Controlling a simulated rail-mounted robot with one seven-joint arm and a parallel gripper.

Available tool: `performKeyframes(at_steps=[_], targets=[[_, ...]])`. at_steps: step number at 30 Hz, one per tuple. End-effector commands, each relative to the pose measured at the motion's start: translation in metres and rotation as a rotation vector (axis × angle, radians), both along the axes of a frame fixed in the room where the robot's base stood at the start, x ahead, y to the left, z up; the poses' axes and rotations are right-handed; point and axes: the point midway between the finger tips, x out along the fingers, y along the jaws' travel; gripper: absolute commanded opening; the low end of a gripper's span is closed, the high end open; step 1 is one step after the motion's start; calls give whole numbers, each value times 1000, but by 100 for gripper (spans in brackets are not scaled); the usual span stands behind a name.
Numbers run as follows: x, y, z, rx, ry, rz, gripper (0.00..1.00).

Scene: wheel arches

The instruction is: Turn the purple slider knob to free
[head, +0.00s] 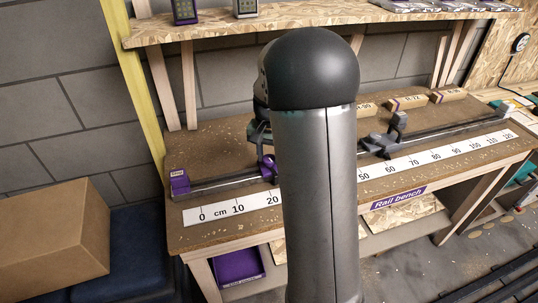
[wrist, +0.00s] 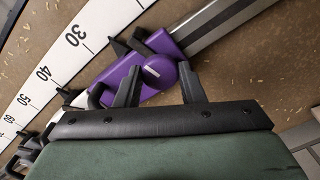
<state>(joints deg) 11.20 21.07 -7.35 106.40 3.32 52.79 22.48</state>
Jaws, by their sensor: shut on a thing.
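The purple slider (wrist: 118,78) sits on the grey rail, and its round purple knob (wrist: 160,70) carries a short pale mark that runs at a slant. My gripper (wrist: 160,84) has its two dark fingers on either side of the knob and is shut on it. In the head view the purple slider (head: 267,168) shows at the left edge of my arm, which hides most of it and my fingers. Any label for free is not readable in these views.
The rail (head: 228,181) runs along the wooden bench, with a white centimetre scale (head: 238,208) in front. A purple end block (head: 180,183) is at the left end. A grey carriage (head: 385,142) stands on the rail at right. Small boxes (head: 408,102) lie behind it.

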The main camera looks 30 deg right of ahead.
Motion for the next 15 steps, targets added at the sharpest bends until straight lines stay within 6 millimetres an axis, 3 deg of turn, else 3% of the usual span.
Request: performKeyframes(at_steps=[15], targets=[[1,0,1,0,-3,-222,13]])
